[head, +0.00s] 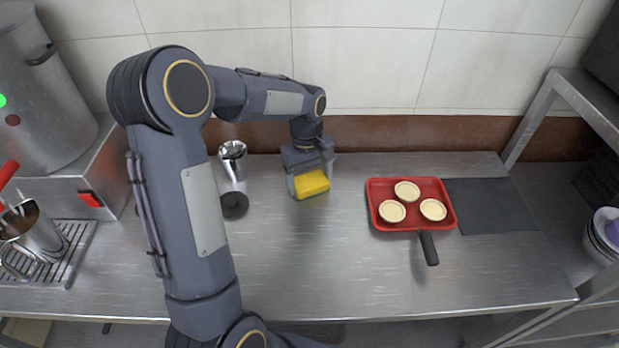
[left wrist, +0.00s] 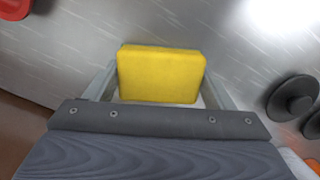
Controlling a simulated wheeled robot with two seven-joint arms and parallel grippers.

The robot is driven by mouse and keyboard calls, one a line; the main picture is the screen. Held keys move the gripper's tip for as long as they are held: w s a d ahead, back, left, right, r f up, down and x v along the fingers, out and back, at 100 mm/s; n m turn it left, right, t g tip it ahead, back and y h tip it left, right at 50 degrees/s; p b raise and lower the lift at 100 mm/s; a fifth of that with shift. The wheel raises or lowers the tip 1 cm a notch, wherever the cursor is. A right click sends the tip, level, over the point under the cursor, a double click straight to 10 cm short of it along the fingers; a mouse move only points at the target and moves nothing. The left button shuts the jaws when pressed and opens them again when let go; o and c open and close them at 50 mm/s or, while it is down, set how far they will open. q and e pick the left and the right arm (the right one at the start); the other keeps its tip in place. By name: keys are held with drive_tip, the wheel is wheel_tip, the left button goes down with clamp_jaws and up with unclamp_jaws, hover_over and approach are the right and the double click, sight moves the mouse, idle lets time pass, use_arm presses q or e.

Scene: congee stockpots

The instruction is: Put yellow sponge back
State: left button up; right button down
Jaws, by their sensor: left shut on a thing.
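The yellow sponge (head: 311,184) is a small block near the back middle of the steel worktop. My left gripper (head: 310,187) is shut on it, with a finger at each side. In the left wrist view the sponge (left wrist: 162,74) sits between the two fingers of my left gripper (left wrist: 160,85). I cannot tell whether the sponge touches the worktop. My right gripper is not in view.
A red tray pan (head: 391,185) with three pale tart shells stands to the right, beside a dark mat (head: 490,206). A metal cup (head: 233,158) and a dark round lid (head: 234,205) stand left of the sponge. A stockpot (head: 50,100) is far left. The front middle is clear.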

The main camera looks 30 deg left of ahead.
sight(308, 177)
use_arm(q)
drive_tip(key=shift+f, duration=0.1)
drive_tip(key=o, duration=1)
drive_tip(key=shift+c, duration=0.2)
drive_tip(key=r, duration=0.7)
drive_tip(key=shift+w+a+r, duration=0.2)
drive_tip(key=shift+a+r, duration=0.1)
drive_tip(key=shift+a, duration=0.05)
drive_tip(key=s+d+r+m+t+h, duration=0.1)
drive_tip(key=s+d+m+t, duration=0.2)
drive_tip(key=s, duration=0.8)
drive_tip(key=s+d+r+m+t+h, duration=0.1)
drive_tip(key=s+d+m+t, duration=0.2)
drive_tip(key=s, duration=0.8)
drive_tip(key=d+m, duration=0.2)
drive_tip(key=m, duration=0.1)
drive_tip(key=shift+s+r+h, duration=0.15)
drive_tip(key=shift+s+h, duration=0.15)
drive_tip(key=shift+s, duration=0.05)
